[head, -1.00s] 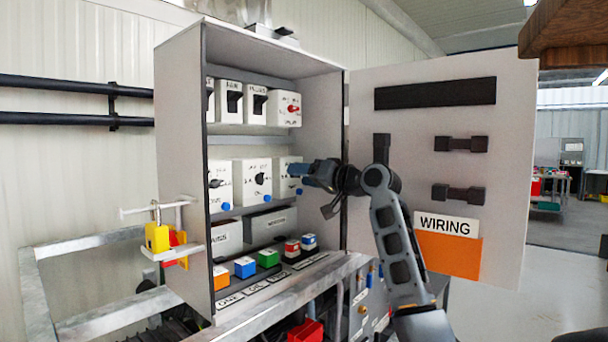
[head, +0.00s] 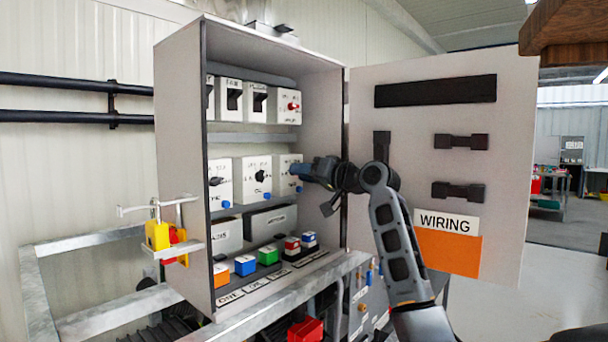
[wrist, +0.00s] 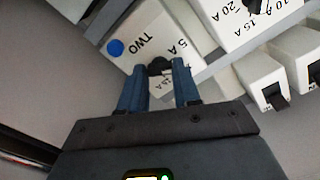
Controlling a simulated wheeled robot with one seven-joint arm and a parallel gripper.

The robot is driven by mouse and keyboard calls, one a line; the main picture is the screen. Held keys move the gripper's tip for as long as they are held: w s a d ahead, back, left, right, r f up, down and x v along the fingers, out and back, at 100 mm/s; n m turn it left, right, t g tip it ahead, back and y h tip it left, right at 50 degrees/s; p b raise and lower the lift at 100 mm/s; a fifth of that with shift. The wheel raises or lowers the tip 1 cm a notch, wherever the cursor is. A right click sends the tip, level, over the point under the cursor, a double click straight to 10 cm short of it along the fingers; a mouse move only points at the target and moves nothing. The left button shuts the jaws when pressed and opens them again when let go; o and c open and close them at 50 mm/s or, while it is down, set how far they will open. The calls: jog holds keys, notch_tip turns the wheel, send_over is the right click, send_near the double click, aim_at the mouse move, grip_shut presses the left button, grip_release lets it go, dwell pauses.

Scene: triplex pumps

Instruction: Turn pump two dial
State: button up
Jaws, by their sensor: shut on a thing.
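The pump two box (wrist: 145,45) is a white box marked TWO, seen upside down in the wrist view, with a blue round button (wrist: 115,47) and "5 A" and "15 A" marks. Its black dial (wrist: 159,66) sits between the blue fingertips of my gripper (wrist: 160,76), which is shut on it. In the head view my gripper (head: 297,169) reaches from the right to the rightmost box (head: 285,181) of the middle row. The fingers hide the dial there.
The grey cabinet (head: 180,150) stands open around the boxes. Its door (head: 400,135) with the WIRING label is behind my arm. Other dial boxes (head: 252,183) stand to the left, switch boxes (head: 228,108) above, and coloured blocks (head: 245,266) below.

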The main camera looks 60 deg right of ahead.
jog(key=shift+n+b, duration=1.4)
jog(key=shift+n, duration=0.2)
jog(key=o, duration=1.1)
jog(key=shift+c, duration=0.2)
jog(key=b+v, duration=0.1)
jog(key=v, duration=0.6)
jog(key=shift+s, duration=0.4)
